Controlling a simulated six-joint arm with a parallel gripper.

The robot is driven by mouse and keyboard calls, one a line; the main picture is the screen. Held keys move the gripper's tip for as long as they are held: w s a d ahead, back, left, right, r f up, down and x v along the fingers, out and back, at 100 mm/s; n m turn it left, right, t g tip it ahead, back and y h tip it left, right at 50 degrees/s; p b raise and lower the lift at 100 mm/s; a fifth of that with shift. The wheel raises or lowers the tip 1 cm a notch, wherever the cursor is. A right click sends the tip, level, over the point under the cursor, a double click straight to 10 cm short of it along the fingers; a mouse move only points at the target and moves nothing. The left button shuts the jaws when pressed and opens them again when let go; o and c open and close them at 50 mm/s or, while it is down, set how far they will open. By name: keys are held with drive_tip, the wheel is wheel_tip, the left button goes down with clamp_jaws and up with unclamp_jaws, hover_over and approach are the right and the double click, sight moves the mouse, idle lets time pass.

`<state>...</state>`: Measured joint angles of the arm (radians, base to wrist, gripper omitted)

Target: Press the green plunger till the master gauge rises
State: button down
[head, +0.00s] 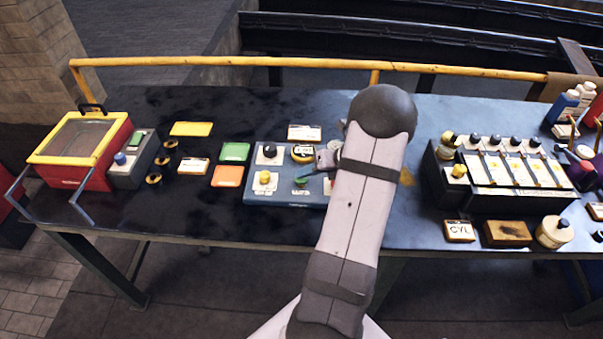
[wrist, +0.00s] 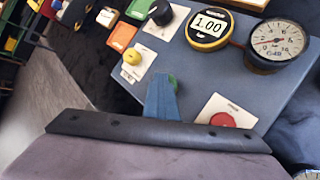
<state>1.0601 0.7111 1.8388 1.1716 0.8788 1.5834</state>
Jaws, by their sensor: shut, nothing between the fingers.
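The green plunger (head: 300,181) is on the blue-grey test panel (head: 268,195) in the middle of the bench. In the wrist view the green plunger (wrist: 173,81) shows only as a sliver behind my fingertips. My gripper (wrist: 160,82) is shut and empty, its tips at or just over the plunger; I cannot tell whether they touch it. A round yellow-rimmed gauge (wrist: 209,26) reads 1.00. Beside it is a white-faced dial gauge (wrist: 276,42) with a red needle. My arm hides the panel's right part in the head view.
The panel also carries a black knob (wrist: 160,12), a yellow knob (wrist: 132,56) and a red button (wrist: 222,119). A red and yellow box (head: 80,150) stands at the left, a dark rack (head: 500,180) at the right.

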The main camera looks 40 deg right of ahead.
sight(305, 180)
drive_tip(key=shift+r+p, duration=1.5)
drive_tip(key=shift+p, duration=0.1)
wheel_tip(305, 180, up, 5)
drive_tip(key=p, duration=0.5)
idle(0.3)
